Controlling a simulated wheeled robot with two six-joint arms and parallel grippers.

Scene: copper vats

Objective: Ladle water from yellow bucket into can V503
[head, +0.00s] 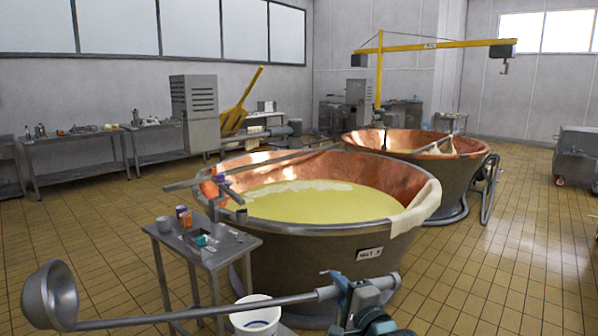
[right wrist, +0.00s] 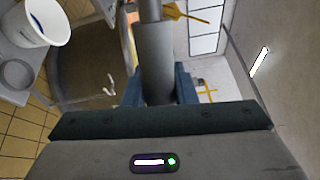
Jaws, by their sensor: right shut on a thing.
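My right gripper (head: 355,296) is shut on the handle of a long metal ladle (head: 210,315) in the head view. The ladle's round bowl (head: 48,296) is at the far lower left, clear of the bucket and table. In the right wrist view the grey handle (right wrist: 155,60) runs between the blue fingers (right wrist: 158,88). A white bucket (head: 256,314) stands below the ladle handle, partly cut off; it also shows in the right wrist view (right wrist: 45,20). I see no yellow bucket. Small cans (head: 183,216) stand on a metal side table; no V503 label is readable. My left gripper is not in view.
The metal side table (head: 225,247) stands against a large copper vat (head: 330,262) of yellowish liquid. A cloth (head: 418,208) hangs over the vat's right rim. A second vat (head: 455,178) stands behind. The tiled floor (head: 520,260) at right is clear.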

